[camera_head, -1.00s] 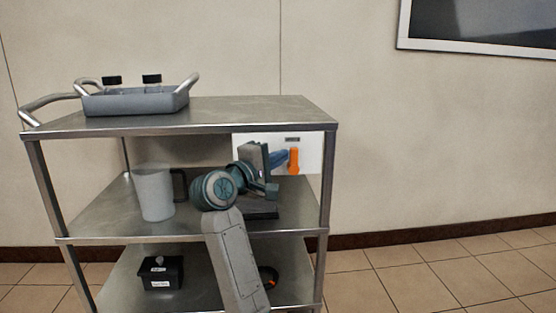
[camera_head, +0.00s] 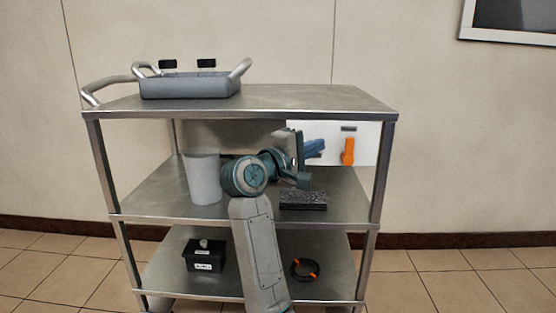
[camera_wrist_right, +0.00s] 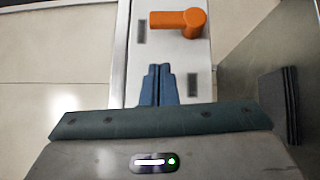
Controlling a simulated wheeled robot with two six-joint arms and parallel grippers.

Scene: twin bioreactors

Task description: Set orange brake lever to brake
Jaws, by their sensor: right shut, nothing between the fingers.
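The orange brake lever (camera_head: 348,151) is on a white panel (camera_head: 368,132) at the right end of the cart, under its top shelf. Its handle points up in the head view, toward a small dark label (camera_head: 348,128). In the right wrist view the orange lever (camera_wrist_right: 178,20) points left, from a round hub at its right end. My right gripper (camera_head: 321,148) is left of the lever, apart from it. Its blue fingers (camera_wrist_right: 159,68) are together and empty, in front of the panel near a second dark label (camera_wrist_right: 192,85). My left gripper is out of view.
A black box (camera_head: 204,256) and black-orange ring (camera_head: 305,269) are on the bottom shelf.

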